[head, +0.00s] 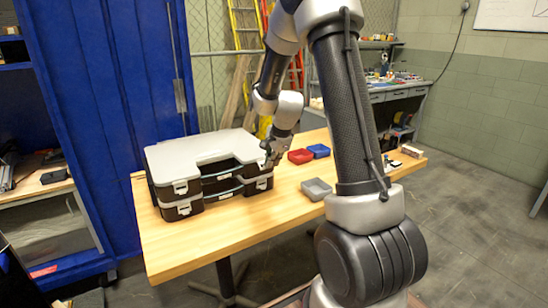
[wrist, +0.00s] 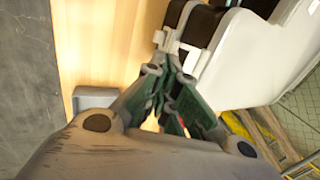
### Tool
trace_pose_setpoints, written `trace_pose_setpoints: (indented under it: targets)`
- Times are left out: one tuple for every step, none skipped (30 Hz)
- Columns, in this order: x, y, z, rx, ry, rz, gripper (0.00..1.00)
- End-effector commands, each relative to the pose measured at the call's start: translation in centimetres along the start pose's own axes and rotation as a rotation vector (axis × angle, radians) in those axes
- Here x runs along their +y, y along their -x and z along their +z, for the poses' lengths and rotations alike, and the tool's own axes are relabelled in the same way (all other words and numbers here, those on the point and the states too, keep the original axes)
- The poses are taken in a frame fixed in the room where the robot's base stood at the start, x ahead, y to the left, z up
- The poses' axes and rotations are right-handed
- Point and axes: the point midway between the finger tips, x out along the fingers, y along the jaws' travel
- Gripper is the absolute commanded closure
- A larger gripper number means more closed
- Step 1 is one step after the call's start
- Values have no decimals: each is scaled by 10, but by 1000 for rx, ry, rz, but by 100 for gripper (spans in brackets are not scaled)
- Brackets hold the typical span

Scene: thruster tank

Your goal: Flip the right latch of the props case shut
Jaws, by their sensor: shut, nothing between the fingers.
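The props case stands on the wooden table, with a light grey lid (head: 200,150) and a black body (head: 222,186) with handles at the front. A pale left latch (head: 180,187) shows on its front. In the wrist view my gripper's fingertips (wrist: 160,66) are together and empty, right by a pale latch (wrist: 166,40) on the case's edge. I cannot tell whether they touch it, or whether that latch is open or shut.
A grey bin (head: 316,189), a red bin (head: 300,156) and a blue bin (head: 318,151) sit on the table right of the case. Small items (head: 390,163) lie near the right end. Bare tabletop (head: 230,232) lies in front of the case.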

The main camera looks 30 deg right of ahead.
Motion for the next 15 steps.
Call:
trace_pose_setpoints:
  targets:
    - [1, -3, 0, 0, -1, 1, 100]
    - [2, -4, 0, 0, -1, 1, 100]
    - [3, -6, 0, 0, -2, 1, 100]
    - [4, -8, 0, 0, -2, 2, 100]
    - [5, -9, 0, 0, -2, 2, 100]
    - [6, -10, 0, 0, -1, 2, 100]
    - [6, -12, 0, 0, -1, 2, 100]
    - [7, -13, 0, 0, 0, 2, 100]
    - [8, -15, 0, 0, 0, 2, 100]
    - [9, -16, 0, 0, 0, 2, 100]
    - [9, -18, 0, 0, -1, 2, 100]
    - [10, -20, 0, 0, -2, 2, 100]
    - [10, -21, 0, 0, -2, 2, 100]
    - [11, -23, 0, 0, -2, 2, 100]
    - [12, -25, 0, 0, -2, 3, 100]
